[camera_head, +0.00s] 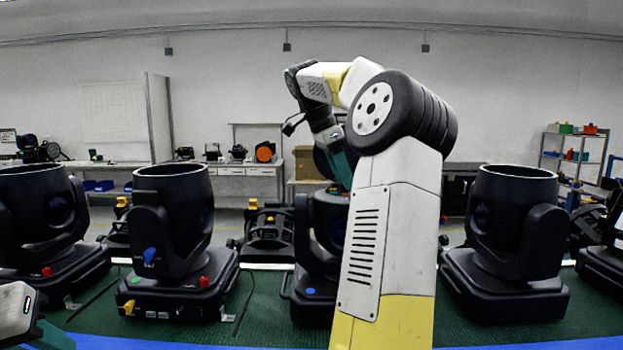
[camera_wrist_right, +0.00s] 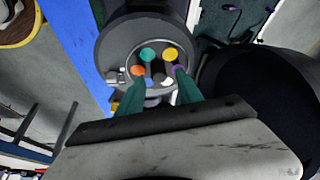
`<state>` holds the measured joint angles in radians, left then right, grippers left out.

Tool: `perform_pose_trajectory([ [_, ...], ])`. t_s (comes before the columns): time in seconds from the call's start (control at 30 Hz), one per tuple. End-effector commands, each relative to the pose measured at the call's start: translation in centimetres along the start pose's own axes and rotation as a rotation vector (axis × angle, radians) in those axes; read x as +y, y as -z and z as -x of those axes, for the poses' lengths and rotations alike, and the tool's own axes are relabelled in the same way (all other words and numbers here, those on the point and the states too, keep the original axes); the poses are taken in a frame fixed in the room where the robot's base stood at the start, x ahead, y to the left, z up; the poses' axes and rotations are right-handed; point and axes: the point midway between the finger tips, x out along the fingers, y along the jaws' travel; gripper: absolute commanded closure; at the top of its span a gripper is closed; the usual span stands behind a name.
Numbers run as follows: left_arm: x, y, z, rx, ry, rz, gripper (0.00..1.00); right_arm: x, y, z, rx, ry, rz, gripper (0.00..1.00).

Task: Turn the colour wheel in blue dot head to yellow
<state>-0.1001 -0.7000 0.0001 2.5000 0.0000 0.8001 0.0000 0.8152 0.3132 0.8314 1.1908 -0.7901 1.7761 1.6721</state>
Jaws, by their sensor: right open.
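The head with the blue dot (camera_head: 310,291) stands in the middle of the bench in the head view, partly hidden behind my right arm. Its colour wheel (camera_wrist_right: 157,67) shows in the right wrist view inside the round barrel. The wheel carries green, yellow (camera_wrist_right: 171,54), purple, white, blue and orange discs, with yellow at the upper right. My right gripper (camera_wrist_right: 160,72) is open, its two teal fingers apart over the wheel's lower part. Contact cannot be told. In the head view the right gripper (camera_head: 342,168) reaches down at the barrel. My left gripper (camera_head: 45,337) shows only partly at the lower left.
Other black heads stand along the green bench mat (camera_head: 250,318): one with blue, red and yellow knobs (camera_head: 172,225) to the left, another (camera_head: 510,235) to the right. In the right wrist view a dark barrel (camera_wrist_right: 265,100) lies close on the right.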

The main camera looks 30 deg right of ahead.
Motion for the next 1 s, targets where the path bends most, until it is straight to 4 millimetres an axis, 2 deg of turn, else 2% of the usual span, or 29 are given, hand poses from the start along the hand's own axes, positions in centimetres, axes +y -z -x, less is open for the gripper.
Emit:
perform_pose_trajectory([
  [0.37,0.0,0.0,0.0,0.0,0.0,0.0,0.64,0.01,-0.05,-0.58,-0.001,0.002,0.001,0.59],
  [0.57,0.0,0.0,0.0,0.0,0.0,0.0,0.64,0.01,-0.04,-0.57,-0.001,0.001,0.001,0.98],
  [0.6,0.0,0.0,0.0,0.0,0.0,0.0,0.64,0.01,-0.04,-0.57,-0.001,0.001,0.001,1.0],
  [1.0,-0.01,0.0,0.0,0.0,0.0,0.0,0.64,0.08,-0.01,-0.48,0.001,0.022,0.046,1.0],
])
